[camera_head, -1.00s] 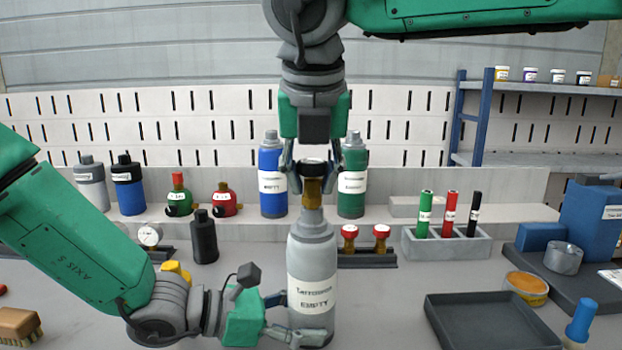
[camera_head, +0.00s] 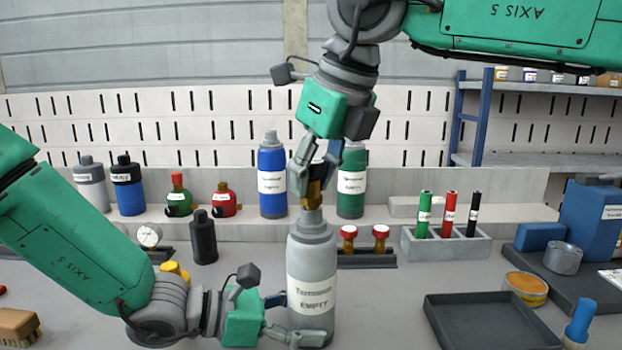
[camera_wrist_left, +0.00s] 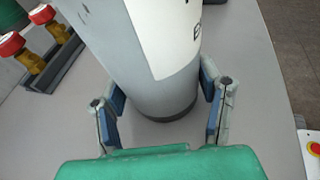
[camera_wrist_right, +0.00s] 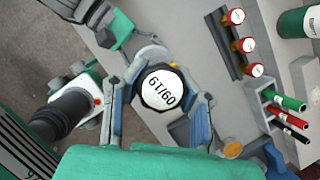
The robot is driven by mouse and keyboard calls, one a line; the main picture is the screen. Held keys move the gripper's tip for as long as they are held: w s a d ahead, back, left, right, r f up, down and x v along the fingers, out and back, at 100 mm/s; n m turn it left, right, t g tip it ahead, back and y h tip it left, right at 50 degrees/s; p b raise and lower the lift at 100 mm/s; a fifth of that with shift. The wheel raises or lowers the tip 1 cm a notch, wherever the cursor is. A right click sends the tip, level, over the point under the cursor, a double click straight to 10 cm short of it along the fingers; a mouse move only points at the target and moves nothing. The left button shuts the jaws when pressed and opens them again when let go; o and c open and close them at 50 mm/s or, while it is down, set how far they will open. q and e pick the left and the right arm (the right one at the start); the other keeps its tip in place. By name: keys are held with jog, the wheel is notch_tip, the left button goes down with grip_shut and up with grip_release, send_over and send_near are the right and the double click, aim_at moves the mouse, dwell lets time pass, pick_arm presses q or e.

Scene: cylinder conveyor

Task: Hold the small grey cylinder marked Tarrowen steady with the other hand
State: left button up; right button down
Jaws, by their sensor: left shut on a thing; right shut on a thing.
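The small grey cylinder (camera_head: 312,262), labelled Tarrowen and EMPTY, stands upright on the table in the head view. Its lower body also fills the left wrist view (camera_wrist_left: 150,60). My left gripper (camera_head: 290,318) is shut around its base; both fingers show beside it in the left wrist view (camera_wrist_left: 163,95). My right gripper (camera_head: 318,170) comes from above, tilted, and is shut on the brass valve (camera_head: 313,194) at the cylinder's top.
A blue cylinder (camera_head: 272,180) and a green cylinder (camera_head: 352,182) stand on the ledge behind. Red-capped valves (camera_head: 381,238) sit in a rack to the right. A dark tray (camera_head: 490,322) lies at front right, and a black bottle (camera_head: 203,238) stands to the left.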

dwell(0.3)
jog(key=n+g, duration=0.1)
jog(key=n, duration=0.2)
jog(key=n+g+y, duration=0.1)
jog(key=n, duration=0.2)
jog(key=c, duration=1.4)
grip_release()
jog(key=shift+r, duration=0.15)
